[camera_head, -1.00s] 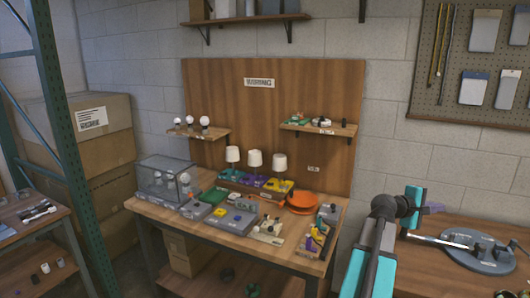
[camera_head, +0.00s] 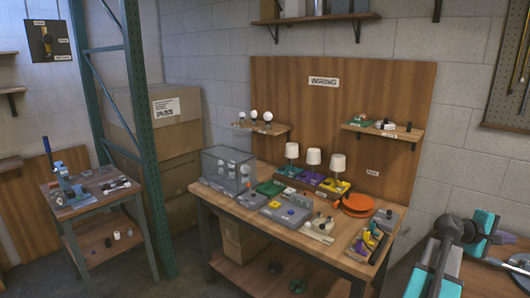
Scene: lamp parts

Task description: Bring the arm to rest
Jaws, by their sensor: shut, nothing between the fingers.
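My arm, with teal and dark grey links, shows at the lower right of the head view, bent at a dark joint. My gripper (camera_head: 502,238) is small and dark at the arm's far end, near the right edge. It is shut with nothing seen in it; its fingertips are hard to make out. It appears in front of the right-hand workbench (camera_head: 480,276), apart from the lamp parts on the wiring table.
The wiring table (camera_head: 300,242) holds three white-shaded lamps (camera_head: 313,158), a clear case (camera_head: 226,168), orange discs (camera_head: 356,203) and several small parts. A green rack post (camera_head: 146,150), cardboard boxes (camera_head: 180,135) and a small side table (camera_head: 100,205) stand left. Open floor shows between the tables.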

